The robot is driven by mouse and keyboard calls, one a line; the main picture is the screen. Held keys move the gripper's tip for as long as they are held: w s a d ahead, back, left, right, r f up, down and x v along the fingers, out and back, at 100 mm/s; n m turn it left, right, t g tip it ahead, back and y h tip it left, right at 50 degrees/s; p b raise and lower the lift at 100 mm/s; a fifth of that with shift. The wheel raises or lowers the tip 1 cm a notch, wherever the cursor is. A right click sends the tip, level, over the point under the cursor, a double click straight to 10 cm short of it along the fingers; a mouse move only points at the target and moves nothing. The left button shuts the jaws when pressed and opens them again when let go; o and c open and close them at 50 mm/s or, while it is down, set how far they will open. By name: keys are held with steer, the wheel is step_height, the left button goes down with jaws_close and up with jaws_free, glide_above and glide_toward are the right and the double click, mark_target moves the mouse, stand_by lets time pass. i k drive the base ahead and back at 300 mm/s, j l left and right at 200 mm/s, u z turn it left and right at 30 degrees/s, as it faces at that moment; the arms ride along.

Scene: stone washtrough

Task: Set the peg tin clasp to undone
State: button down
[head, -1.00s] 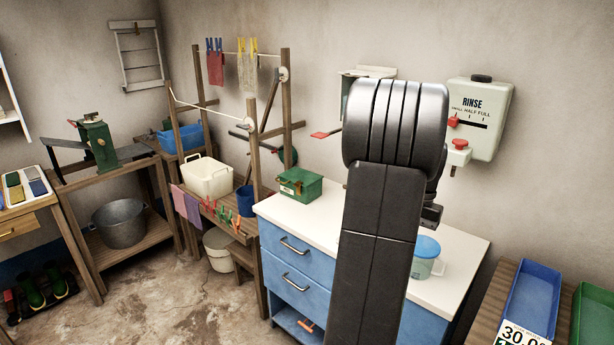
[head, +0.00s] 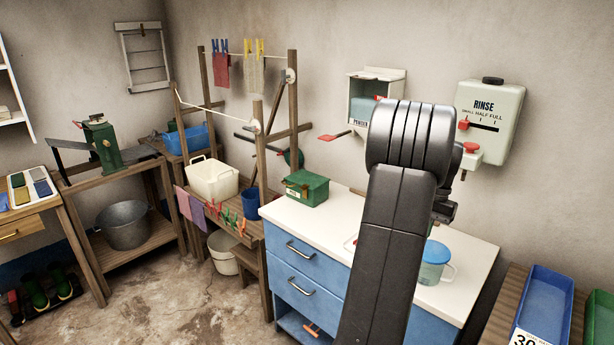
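A green lidded tin (head: 306,188), which looks like the peg tin, sits at the back left corner of the white worktop. A small detail shows on its front, but the clasp is too small to read as done up or undone. My arm rises in front of the worktop, to the right of the tin and apart from it. A dark part at its far end, which seems to be my gripper (head: 445,208), shows past the arm's right side above the worktop. Its fingers are hidden, so I cannot see whether it is open or holds anything.
The white worktop (head: 345,215) is clear just right of the tin. A blue-lidded jug (head: 435,262) stands right of my arm. A wooden drying rack (head: 292,130) stands behind and left of the tin. A rinse dispenser (head: 490,122) hangs on the wall.

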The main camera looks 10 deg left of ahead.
mark_target(304, 187)
steer(key=i+j, duration=0.35)
steer(key=j, duration=0.15)
steer(key=i+j, duration=0.35)
steer(key=j, duration=0.15)
steer(key=i+j, duration=0.35)
steer(key=j, duration=0.15)
steer(key=i+j, duration=0.45)
steer(key=i+l, duration=0.3)
steer(key=i, duration=0.15)
steer(key=k, duration=0.2)
